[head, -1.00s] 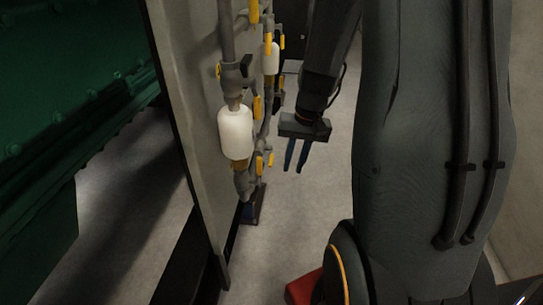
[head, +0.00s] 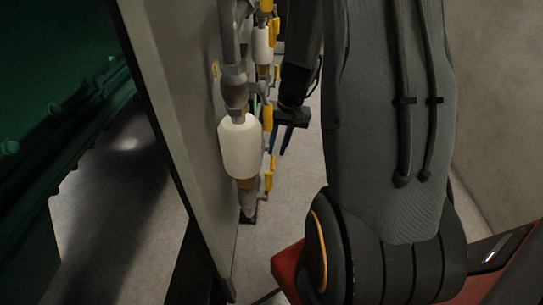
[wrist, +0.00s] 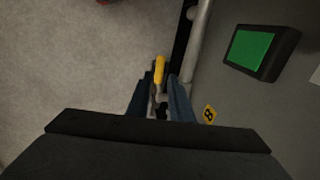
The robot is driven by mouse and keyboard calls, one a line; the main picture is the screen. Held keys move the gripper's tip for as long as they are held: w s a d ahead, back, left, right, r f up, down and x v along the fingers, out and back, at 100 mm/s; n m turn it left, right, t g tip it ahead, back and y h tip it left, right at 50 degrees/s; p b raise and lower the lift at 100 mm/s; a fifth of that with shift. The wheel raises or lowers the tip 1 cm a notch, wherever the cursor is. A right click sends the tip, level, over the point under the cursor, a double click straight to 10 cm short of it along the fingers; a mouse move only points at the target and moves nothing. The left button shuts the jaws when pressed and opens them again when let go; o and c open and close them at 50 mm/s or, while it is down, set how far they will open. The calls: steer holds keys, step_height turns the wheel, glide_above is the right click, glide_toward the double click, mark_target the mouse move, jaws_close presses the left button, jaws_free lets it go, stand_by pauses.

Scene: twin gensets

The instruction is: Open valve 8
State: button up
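The yellow tag marked 8 (wrist: 209,114) is on the grey panel, right of my gripper in the wrist view. A yellow valve handle (wrist: 159,69) lies lengthwise in line with the gap between my gripper's (wrist: 163,90) two blue fingers, around and just beyond the fingertips. The fingers stand apart, so the gripper is open. I cannot tell whether either finger touches the handle. In the head view my gripper (head: 281,142) is close to the right side of the pipe run, partly hidden behind the valves. The valve 8 tag is not visible there.
A grey pipe (wrist: 199,40) and a box with a green screen (wrist: 250,48) are on the panel. White cylinders (head: 240,146) and several yellow handles line the pipes in the head view. A green genset (head: 60,110) is left of the panel (head: 165,100).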

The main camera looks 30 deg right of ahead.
mark_target(273, 162)
steer(key=shift+w+a+f, duration=0.15)
steer(key=shift+a+f, duration=0.05)
steer(key=shift+f, duration=1.15)
steer(key=shift+w+a+f, duration=0.1)
steer(key=shift+a+f, duration=0.1)
steer(key=shift+f, duration=1.15)
jaws_close()
